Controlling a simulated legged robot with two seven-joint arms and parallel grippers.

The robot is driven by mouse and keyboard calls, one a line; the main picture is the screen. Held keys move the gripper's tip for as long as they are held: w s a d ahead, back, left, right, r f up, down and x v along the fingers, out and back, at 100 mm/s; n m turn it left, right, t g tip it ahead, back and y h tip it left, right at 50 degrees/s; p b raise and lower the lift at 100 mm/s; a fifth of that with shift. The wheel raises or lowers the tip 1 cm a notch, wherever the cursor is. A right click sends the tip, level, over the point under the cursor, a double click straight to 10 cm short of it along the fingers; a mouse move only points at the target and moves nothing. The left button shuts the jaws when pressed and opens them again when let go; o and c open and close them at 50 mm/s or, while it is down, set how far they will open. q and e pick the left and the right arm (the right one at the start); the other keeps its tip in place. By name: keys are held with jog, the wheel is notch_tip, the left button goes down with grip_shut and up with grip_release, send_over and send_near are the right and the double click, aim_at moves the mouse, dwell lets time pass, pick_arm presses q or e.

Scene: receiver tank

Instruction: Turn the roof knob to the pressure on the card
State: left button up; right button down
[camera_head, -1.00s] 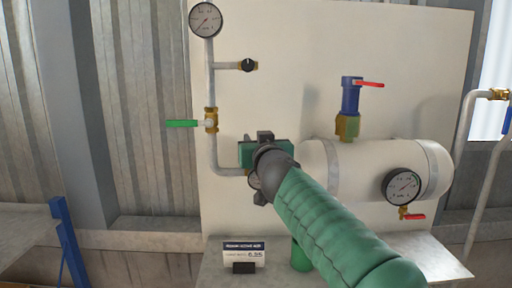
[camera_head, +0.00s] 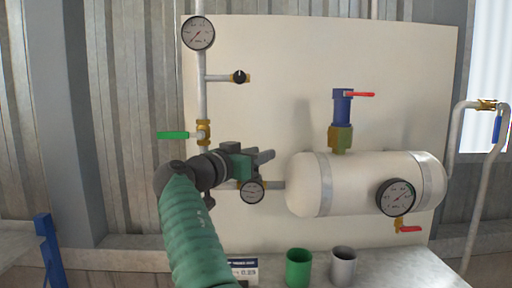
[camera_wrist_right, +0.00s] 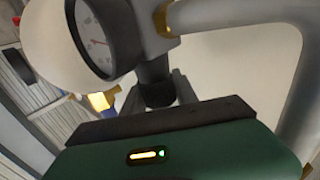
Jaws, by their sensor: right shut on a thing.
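My right gripper (camera_head: 264,157) reaches in from the left, just above a small round gauge (camera_head: 252,190) on the pipe beside the tank. In the right wrist view its fingers (camera_wrist_right: 158,98) are shut around a dark round knob (camera_wrist_right: 155,74). A gauge (camera_wrist_right: 95,40) with a white face and black rim shows close to the knob there. In the head view the knob is hidden behind the gripper. The white card (camera_head: 245,269) with a dark heading stands at the bottom, partly covered by my sleeve; its figures are hard to read. My left gripper is not in view.
The cream tank (camera_head: 345,180) carries a larger gauge (camera_head: 396,197) and a blue valve (camera_head: 343,106) with a red lever. A green-handled valve (camera_head: 203,133), black knob (camera_head: 239,77) and upper gauge (camera_head: 198,33) are on the left pipe. Green (camera_head: 299,268) and grey (camera_head: 343,266) cups stand below.

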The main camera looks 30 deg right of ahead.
jog(key=shift+s+m+g+h+p, duration=0.1)
jog(key=shift+m+g+h+p, duration=0.2)
jog(key=shift+m+g+p, duration=0.65)
jog(key=shift+g, duration=0.25)
jog(key=c, duration=1.1)
grip_release()
jog(key=shift+c, duration=0.2)
jog(key=shift+o, duration=0.9)
jog(key=shift+d, duration=0.1)
jog(key=shift+w+f+n, duration=0.1)
jog(key=shift+w+n, duration=0.1)
jog(key=shift+n, duration=0.05)
jog(key=shift+s+d, duration=0.1)
jog(key=shift+d, duration=0.05)
